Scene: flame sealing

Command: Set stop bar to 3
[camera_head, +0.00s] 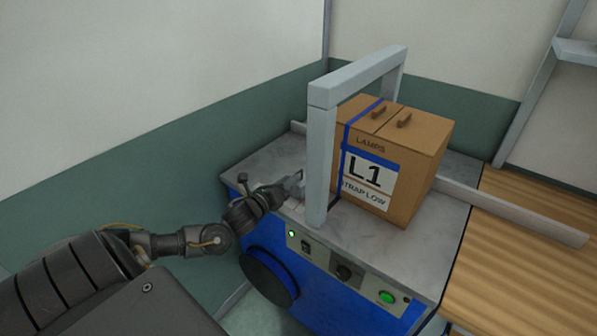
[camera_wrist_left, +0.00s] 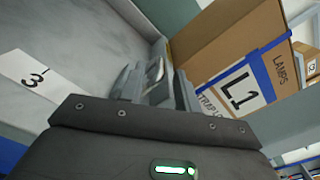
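A long pale grey bar (camera_head: 510,209) runs behind the carton and sticks out past the machine's right side; I cannot tell if it is the stop bar. A white label with a tick and the number 3 (camera_wrist_left: 37,80) lies on the grey machine top in the left wrist view. My left gripper (camera_head: 294,186) is low over the left part of the machine top, beside the near post of the arch. Its fingers show in the wrist view (camera_wrist_left: 155,84), close together, with pale grey between them. I cannot tell if they hold anything. My right gripper is out of view.
The grey strapping arch (camera_head: 321,150) stands close right of my left gripper. A carton (camera_head: 408,165) marked L1 with a blue strap sits under and right of it. The blue front panel (camera_head: 345,280) has a switch, a knob and a green button. A wooden table (camera_head: 520,265) adjoins at right.

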